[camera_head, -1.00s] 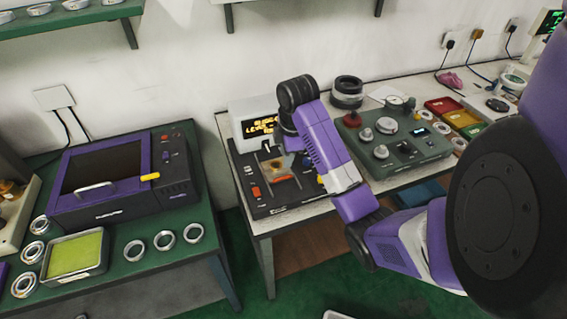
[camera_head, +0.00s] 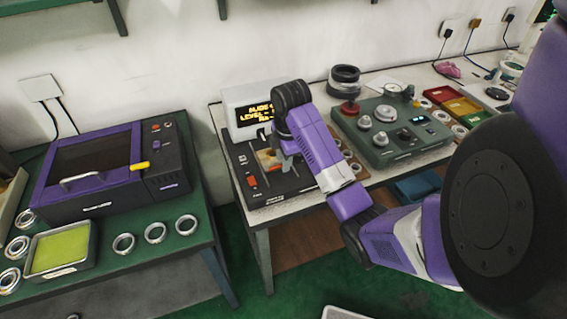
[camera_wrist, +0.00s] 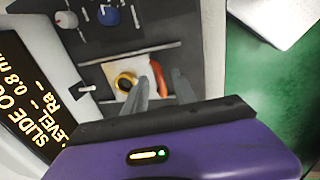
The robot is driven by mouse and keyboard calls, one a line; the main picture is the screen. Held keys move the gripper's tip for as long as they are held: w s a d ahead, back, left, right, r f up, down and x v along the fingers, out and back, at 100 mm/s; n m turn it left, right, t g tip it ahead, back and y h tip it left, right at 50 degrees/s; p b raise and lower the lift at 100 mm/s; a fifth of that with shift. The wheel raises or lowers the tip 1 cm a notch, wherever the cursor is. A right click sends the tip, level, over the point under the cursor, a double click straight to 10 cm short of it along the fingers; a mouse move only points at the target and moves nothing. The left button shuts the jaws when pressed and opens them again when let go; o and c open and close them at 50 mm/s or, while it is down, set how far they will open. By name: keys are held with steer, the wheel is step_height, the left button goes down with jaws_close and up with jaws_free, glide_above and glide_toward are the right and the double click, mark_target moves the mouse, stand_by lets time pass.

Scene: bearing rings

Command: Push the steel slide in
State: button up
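The steel slide (camera_wrist: 138,66) is a pale plate on the dark panel of the gauge unit (camera_head: 262,193). A ring with a yellowish-brown centre (camera_wrist: 124,82) sits on it, and a red-orange curved piece (camera_wrist: 164,48) lies along its edge. The unit's screen (camera_head: 255,114) has amber text; in the wrist view (camera_wrist: 26,85) it starts "SLIDE O".
A green-grey control box (camera_head: 391,135) stands right of the unit, with coloured trays (camera_head: 459,106) beyond. A purple-framed machine (camera_head: 100,165), loose rings (camera_head: 155,233) and a yellow-green tray (camera_head: 60,250) are on the left table. A floor gap separates the tables.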

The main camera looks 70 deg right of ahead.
steer(key=shift+f, duration=0.25)
jaws_close()
stand_by(1.3)
